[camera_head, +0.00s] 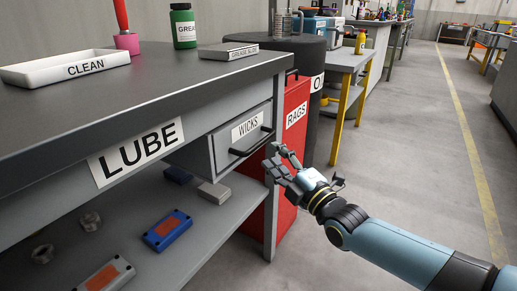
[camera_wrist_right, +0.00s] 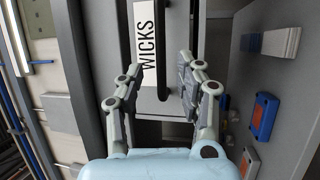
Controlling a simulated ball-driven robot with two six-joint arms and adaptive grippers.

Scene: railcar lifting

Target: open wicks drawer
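The grey wicks drawer (camera_head: 222,147) hangs under the bench top, its front labelled WICKS and fitted with a dark bar handle (camera_head: 250,146). My right gripper (camera_head: 272,157) is close to the right end of the handle, in front of the drawer. In the right wrist view the gripper (camera_wrist_right: 160,75) is open, with its fingers spread either side of the dark handle (camera_wrist_right: 163,70). The WICKS label (camera_wrist_right: 146,45) lies beside the handle. I cannot tell whether the fingers touch the handle. My left gripper is not in view.
The bench (camera_head: 100,110) carries a white CLEAN tray (camera_head: 35,75), a green bottle (camera_head: 183,28) and a grey block (camera_head: 228,50). A red RAGS bin (camera_head: 290,125) stands right of the drawer. A lower shelf (camera_head: 150,200) holds several small parts. Floor to the right is clear.

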